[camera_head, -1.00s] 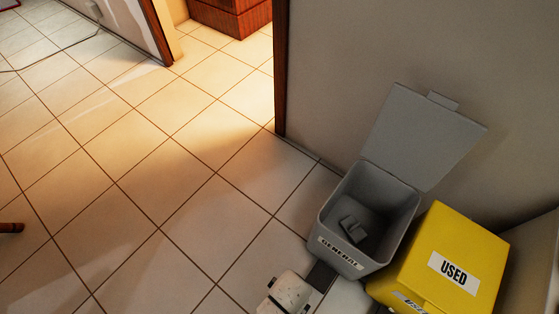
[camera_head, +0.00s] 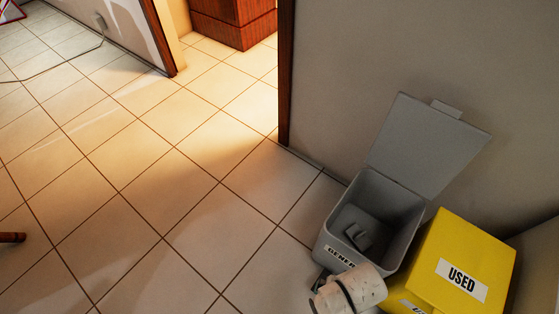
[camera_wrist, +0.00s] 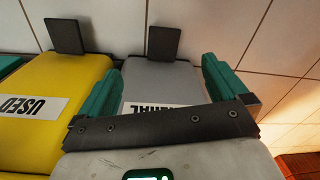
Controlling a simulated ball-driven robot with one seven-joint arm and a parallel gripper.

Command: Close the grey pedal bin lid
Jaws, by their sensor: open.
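The grey pedal bin (camera_head: 338,230) stands against the wall, with a "GENERAL" label on its front. Its lid (camera_head: 425,145) is open, tilted up and back toward the wall. A dark grey shape shows inside the bin. In the wrist view, the bin's grey front wall (camera_wrist: 158,80) and black pedal (camera_wrist: 163,44) show, with the label upside down. My gripper (camera_wrist: 161,72) is open and empty, its green fingers on either side of the bin front in that picture. I cannot tell whether they touch it. In the head view my pale wrist covers part of the label; the fingers are not clear there.
A yellow bin (camera_head: 445,255) marked "USED" stands close on the right, its lid shut; its black pedal (camera_wrist: 65,37) shows in the wrist view. The wall (camera_head: 390,50) is close behind both bins. The tiled floor (camera_head: 150,200) to the left is open.

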